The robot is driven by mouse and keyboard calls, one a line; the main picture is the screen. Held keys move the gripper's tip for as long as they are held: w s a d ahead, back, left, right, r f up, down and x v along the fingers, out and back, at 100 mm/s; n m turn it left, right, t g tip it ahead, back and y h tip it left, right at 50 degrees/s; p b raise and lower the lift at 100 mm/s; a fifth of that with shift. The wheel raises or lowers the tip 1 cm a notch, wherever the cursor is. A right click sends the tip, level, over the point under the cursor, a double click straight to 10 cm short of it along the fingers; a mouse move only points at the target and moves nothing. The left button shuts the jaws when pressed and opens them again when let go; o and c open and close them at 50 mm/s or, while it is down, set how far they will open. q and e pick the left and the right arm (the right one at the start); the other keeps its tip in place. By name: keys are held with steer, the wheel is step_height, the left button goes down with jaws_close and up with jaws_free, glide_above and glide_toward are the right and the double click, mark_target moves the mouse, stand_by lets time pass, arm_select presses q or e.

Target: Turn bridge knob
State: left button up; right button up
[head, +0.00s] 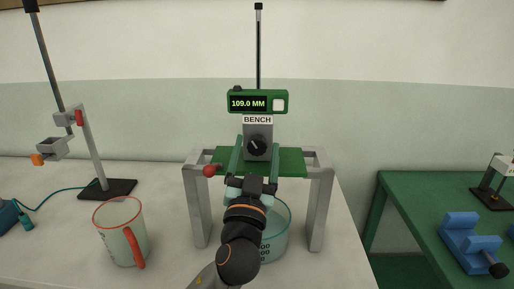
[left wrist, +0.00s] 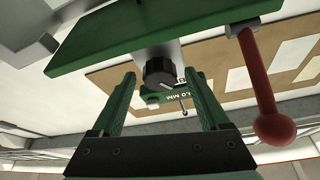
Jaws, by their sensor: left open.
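The black bridge knob (head: 257,146), with a white pointer line, is on the front of a grey block under a "BENCH" label. The green display box (head: 258,102) above reads 109.0 MM. My left gripper (head: 257,156) is open in front of the knob, with one green finger on each side. In the left wrist view the knob (left wrist: 159,72) shows beyond and between the open fingers (left wrist: 159,85), with gaps on both sides. I cannot tell how far the fingertips are from it in depth. My right gripper is not in view.
A grey stand with a green plate (head: 290,160) carries the block. A red ball lever (head: 209,171) is at its left. A glass beaker (head: 276,232) stands below, behind my arm. A red-rimmed jug (head: 121,235) and a clamp stand (head: 106,188) are to the left.

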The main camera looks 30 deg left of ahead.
arm_select(q)
steer(key=shift+c, duration=0.3)
jaws_close()
steer(key=m+h+p, duration=0.2)
steer(key=m, duration=0.1)
steer(key=m+p, duration=0.1)
steer(key=m, duration=0.1)
steer(key=shift+r+h+p, duration=0.3)
steer(key=shift+h+p, duration=0.1)
steer(key=shift+f+m+p, duration=0.1)
steer(key=shift+m+p, duration=0.2)
steer(key=shift+m, duration=0.5)
steer(key=shift+f+h, duration=0.1)
steer(key=shift+h, duration=0.2)
steer(key=shift+o, duration=0.3)
jaws_free()
steer(key=shift+f, duration=0.1)
